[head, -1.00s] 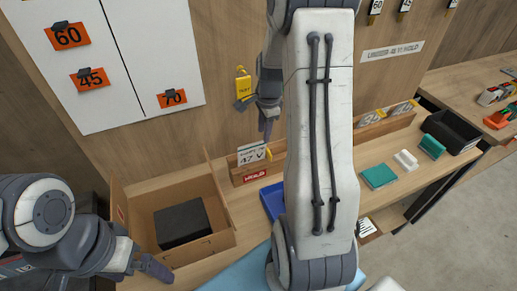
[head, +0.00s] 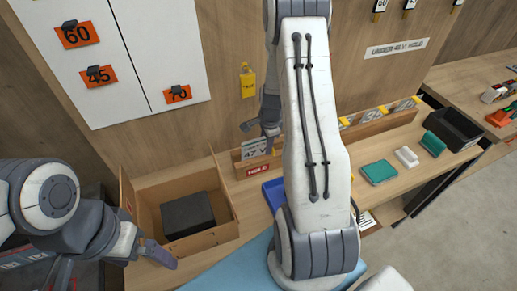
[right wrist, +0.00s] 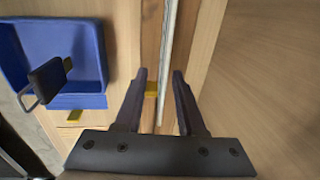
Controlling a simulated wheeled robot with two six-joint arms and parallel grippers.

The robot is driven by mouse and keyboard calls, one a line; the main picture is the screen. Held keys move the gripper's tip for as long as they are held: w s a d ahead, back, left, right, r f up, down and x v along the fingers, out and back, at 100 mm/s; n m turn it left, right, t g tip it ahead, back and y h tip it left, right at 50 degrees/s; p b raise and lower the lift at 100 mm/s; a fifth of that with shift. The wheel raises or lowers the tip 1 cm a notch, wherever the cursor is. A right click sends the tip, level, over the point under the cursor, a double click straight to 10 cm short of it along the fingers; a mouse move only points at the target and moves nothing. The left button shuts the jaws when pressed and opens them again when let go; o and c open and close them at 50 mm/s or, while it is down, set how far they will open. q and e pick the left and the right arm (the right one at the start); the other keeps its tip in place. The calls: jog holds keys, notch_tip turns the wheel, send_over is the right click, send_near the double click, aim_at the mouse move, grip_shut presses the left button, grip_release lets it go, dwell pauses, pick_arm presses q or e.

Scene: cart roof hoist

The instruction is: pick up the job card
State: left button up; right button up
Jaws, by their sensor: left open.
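The job card, a white card reading "47 V" (head: 254,148), stands upright in a wooden holder with a red HOLD label (head: 258,170) at the back of the bench. My right gripper (head: 270,142) points down at the card's right part. In the right wrist view the open fingers (right wrist: 160,76) lie either side of the card's thin white edge (right wrist: 168,60), with a gap visible. A yellow tab (right wrist: 152,88) shows between the fingers. My left gripper (head: 160,254) is open and empty, in front of the cardboard box; its fingertips are partly hard to make out.
The open cardboard box (head: 228,222) holds a black block (head: 187,214). A blue tray (right wrist: 98,60) lies beside the holder, with a dark clip-like thing (right wrist: 48,80) in it. A yellow tag (head: 248,85) hangs on the wall. Teal and white blocks stand right.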

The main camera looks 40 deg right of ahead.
grip_shut()
jog(key=shift+r, duration=0.1)
